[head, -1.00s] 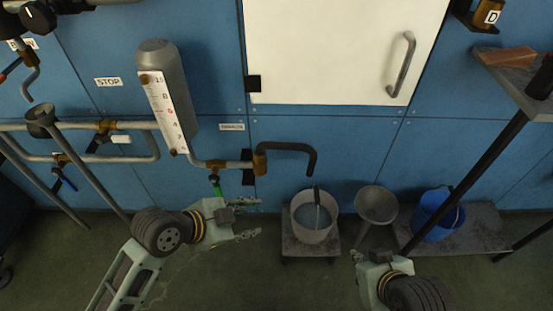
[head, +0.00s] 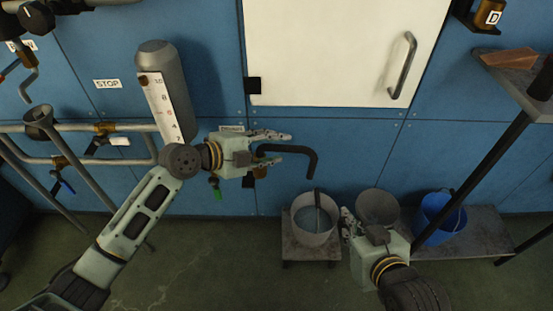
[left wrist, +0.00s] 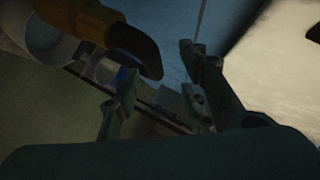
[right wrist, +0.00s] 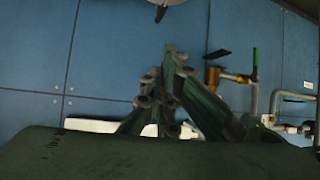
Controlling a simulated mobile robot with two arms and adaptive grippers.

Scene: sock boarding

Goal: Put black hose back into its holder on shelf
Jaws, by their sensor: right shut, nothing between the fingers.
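The black hose (head: 312,166) is a bent dark tube on the pipework below the white cabinet door, its free end hanging down. My left gripper (head: 297,143) is open beside the hose, its fingers pointing right over the bend. In the left wrist view the dark hose end (left wrist: 138,48) with its brass fitting (left wrist: 85,20) lies up and left of my spread fingers; I cannot tell whether they touch it. My right gripper (head: 345,222) is shut and empty, low in front of the buckets. I cannot make out a hose holder on the shelf (head: 510,78) for certain.
A grey bucket (head: 314,236) stands on a low trolley. A grey funnel (head: 377,205) and a blue bucket (head: 437,212) stand to its right. The upright gauge cylinder (head: 160,60) is behind my left arm. A brown block (head: 510,56) lies on the shelf.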

